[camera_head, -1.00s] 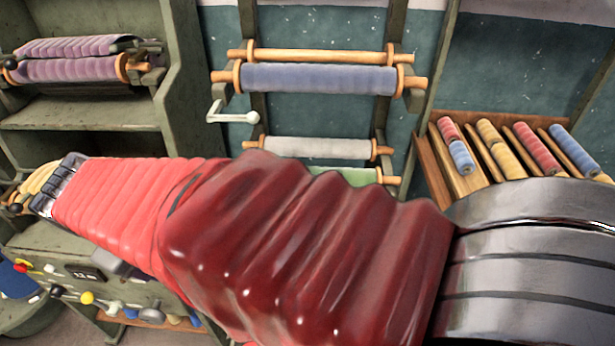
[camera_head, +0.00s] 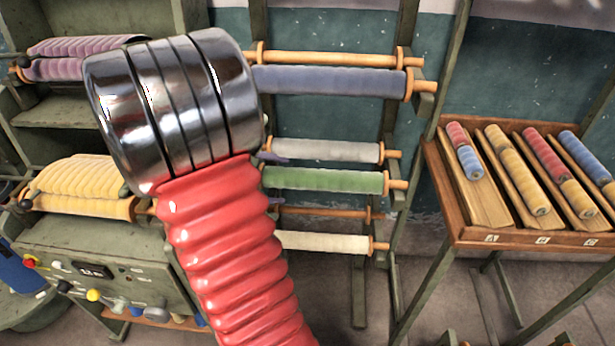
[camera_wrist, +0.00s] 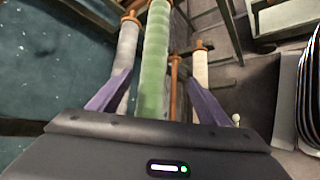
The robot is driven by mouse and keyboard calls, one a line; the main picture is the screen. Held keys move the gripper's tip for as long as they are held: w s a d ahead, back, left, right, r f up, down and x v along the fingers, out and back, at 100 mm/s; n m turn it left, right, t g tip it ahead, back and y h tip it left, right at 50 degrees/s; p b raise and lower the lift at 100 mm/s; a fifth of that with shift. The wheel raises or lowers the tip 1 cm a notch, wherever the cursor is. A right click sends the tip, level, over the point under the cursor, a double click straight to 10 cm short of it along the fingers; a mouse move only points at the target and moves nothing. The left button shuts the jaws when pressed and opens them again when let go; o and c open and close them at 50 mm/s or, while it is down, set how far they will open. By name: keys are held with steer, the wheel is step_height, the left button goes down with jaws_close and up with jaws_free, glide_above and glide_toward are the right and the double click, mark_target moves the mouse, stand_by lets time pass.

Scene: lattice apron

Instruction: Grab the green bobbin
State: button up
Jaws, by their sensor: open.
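The green bobbin (camera_head: 330,180) lies level on the rack in the head view, below a grey-white bobbin (camera_head: 325,150). My arm hides its left end. My gripper (camera_head: 274,178) shows only as purple fingertips beside my red arm, one above and one below the green bobbin's left part. In the wrist view my gripper (camera_wrist: 157,100) is open, its two purple fingers spread apart. The green bobbin (camera_wrist: 154,60) runs between them, with visible space on both sides. Its near end is hidden behind the gripper body. Nothing is gripped.
A blue bobbin (camera_head: 335,82) hangs above, and a bare wooden rod (camera_head: 330,213) and a cream bobbin (camera_head: 325,243) below. A sloped wooden rack (camera_head: 530,238) with small spools stands right. Yellow rolls (camera_head: 80,178) and a control panel (camera_head: 95,270) are left.

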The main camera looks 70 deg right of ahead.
mark_target(309, 180)
steer(key=shift+s+d+f, duration=0.2)
steer(key=shift+s+d, duration=0.25)
steer(key=shift+d, duration=0.35)
steer(key=shift+x, duration=4.3)
steer(key=shift+s, duration=0.1)
steer(key=shift+r+x, duration=0.2)
steer(key=shift+x, duration=2.3)
steer(key=shift+s+d, duration=0.1)
steer(key=shift+d, duration=0.05)
steer(key=c, duration=1.5)
